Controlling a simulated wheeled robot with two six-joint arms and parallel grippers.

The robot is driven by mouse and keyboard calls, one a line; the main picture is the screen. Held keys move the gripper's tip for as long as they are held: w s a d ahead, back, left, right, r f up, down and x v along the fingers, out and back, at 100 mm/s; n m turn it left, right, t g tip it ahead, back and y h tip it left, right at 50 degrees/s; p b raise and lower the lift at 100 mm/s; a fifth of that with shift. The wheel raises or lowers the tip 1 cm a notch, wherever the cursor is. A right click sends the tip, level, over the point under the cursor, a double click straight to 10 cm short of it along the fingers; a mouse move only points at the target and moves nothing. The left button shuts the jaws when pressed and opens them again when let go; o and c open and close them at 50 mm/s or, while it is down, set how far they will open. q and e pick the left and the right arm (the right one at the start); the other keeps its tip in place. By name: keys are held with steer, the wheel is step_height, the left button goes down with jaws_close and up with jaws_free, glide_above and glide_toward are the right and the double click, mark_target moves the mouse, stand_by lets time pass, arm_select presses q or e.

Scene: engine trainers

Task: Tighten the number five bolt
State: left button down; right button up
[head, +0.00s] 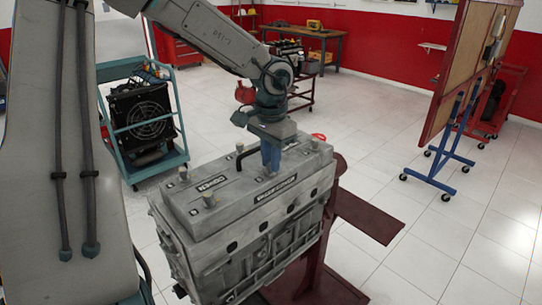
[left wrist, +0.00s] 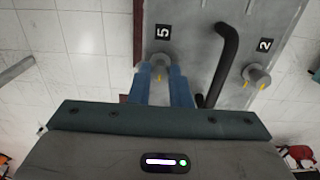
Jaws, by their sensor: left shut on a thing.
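The grey engine block (head: 230,210) with its valve cover stands on a dark red stand (head: 330,245). My left gripper (head: 271,158) points down onto the far part of the cover. In the left wrist view its blue fingers (left wrist: 166,82) are closed around the head of the number five bolt (left wrist: 160,61), beside the black "5" label (left wrist: 162,31). The fingers hide part of that bolt. The number two bolt (left wrist: 256,75) sits to the right, near its "2" label (left wrist: 265,45). My right gripper is not in view.
A black handle (left wrist: 224,62) rises from the cover between bolts five and two, close to the fingers. A teal cart with a radiator (head: 142,117) stands at left, a board on a wheeled blue frame (head: 455,145) at right.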

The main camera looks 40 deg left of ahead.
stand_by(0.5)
arm_select(q)
steer(key=c, duration=1.3)
jaws_free()
steer(key=shift+c, duration=0.2)
step_height(320, 180, up, 5)
steer(key=shift+w+r, duration=0.1)
steer(key=shift+r+p, duration=2.55)
steer(key=shift+r, duration=0.25)
steer(key=shift+s+f, duration=0.1)
steer(key=shift+s, duration=0.1)
